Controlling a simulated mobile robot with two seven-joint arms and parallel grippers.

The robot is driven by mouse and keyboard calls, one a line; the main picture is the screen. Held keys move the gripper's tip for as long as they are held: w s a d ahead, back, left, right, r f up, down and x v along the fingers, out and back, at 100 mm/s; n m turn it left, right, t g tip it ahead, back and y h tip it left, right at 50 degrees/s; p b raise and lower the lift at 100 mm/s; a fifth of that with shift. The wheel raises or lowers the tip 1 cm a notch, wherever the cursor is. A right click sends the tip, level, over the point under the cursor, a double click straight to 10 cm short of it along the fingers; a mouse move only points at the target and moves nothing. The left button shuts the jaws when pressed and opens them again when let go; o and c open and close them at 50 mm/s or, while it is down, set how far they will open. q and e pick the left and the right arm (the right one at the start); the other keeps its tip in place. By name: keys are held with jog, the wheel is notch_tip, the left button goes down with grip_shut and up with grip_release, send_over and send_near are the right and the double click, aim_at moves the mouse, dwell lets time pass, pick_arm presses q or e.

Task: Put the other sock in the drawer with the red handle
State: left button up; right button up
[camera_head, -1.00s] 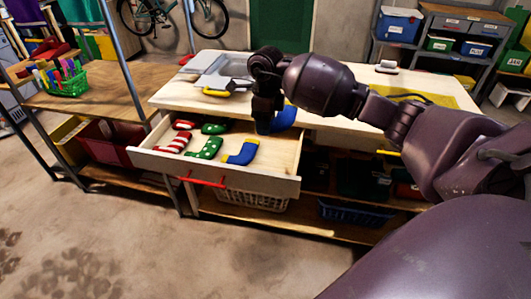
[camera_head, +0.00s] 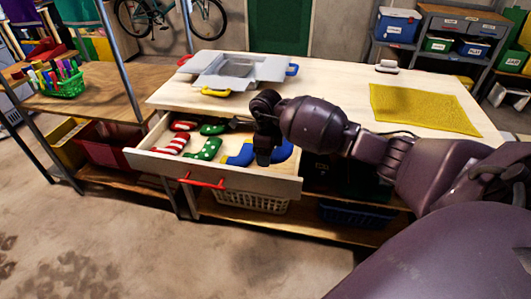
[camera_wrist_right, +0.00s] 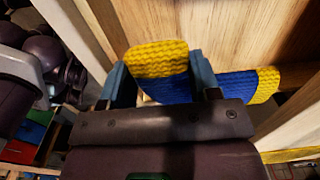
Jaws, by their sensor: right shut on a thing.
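The open drawer (camera_head: 225,177) with the red handle (camera_head: 203,184) is pulled out at the left of the workbench. My right gripper (camera_head: 263,160) is low over the drawer's right part, shut on a blue and yellow sock (camera_head: 284,151). In the right wrist view, my right gripper (camera_wrist_right: 162,78) has a finger on each side of the held sock (camera_wrist_right: 162,58). A matching blue and yellow sock (camera_head: 239,155) lies in the drawer just left of the gripper; it also shows in the wrist view (camera_wrist_right: 235,86). Whether the held sock touches the drawer floor is unclear. My left gripper is out of view.
Red-striped socks (camera_head: 173,144) and green dotted socks (camera_head: 205,149) lie in the drawer's left part. On the workbench (camera_head: 335,90) are a grey tray-like container (camera_head: 240,70) and a yellow mat (camera_head: 424,108). The bench's middle is clear.

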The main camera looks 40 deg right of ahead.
jog(key=shift+r, duration=0.1)
jog(key=shift+f, duration=0.35)
jog(key=shift+f, duration=0.3)
jog(key=o, duration=0.7)
jog(key=shift+o, duration=1.1)
